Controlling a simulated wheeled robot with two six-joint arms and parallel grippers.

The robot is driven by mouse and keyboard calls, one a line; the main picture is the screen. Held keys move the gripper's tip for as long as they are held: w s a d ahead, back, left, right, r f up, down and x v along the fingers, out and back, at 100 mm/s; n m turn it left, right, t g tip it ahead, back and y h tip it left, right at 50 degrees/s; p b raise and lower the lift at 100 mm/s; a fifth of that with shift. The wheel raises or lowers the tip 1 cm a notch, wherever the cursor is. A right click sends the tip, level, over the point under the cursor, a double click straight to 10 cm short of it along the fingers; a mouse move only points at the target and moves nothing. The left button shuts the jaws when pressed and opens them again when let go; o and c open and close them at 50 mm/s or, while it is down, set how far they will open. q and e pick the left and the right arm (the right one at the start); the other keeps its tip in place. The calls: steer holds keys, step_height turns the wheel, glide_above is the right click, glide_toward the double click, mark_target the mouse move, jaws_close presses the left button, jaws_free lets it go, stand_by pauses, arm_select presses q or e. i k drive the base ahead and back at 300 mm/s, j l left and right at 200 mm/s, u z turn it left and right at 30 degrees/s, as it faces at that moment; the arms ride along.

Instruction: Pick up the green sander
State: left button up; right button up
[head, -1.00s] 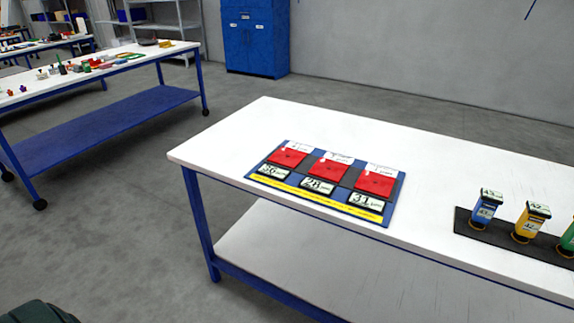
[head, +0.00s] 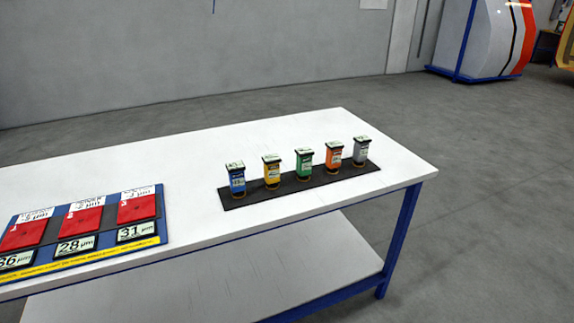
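The green sander (head: 304,164) stands upright in the middle of a row of sanders on a dark mat (head: 208,193) in the head view. A yellow sander (head: 271,172) stands directly to its left and an orange one (head: 333,159) directly to its right. The mat lies on a white table (head: 200,150). Nothing covers the green sander from this side. Neither of my grippers is in view.
A blue sander (head: 236,180) and a grey sander (head: 360,151) stand at the row's ends. A blue board (head: 160,226) with red pads and number labels lies at the table's left. The table is bare between board and mat. Grey floor (head: 490,190) is clear on the right.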

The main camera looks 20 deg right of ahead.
mark_target(304, 157)
steer(key=i+z, duration=0.35)
steer(key=i+j+z, duration=0.15)
steer(key=z, duration=0.15)
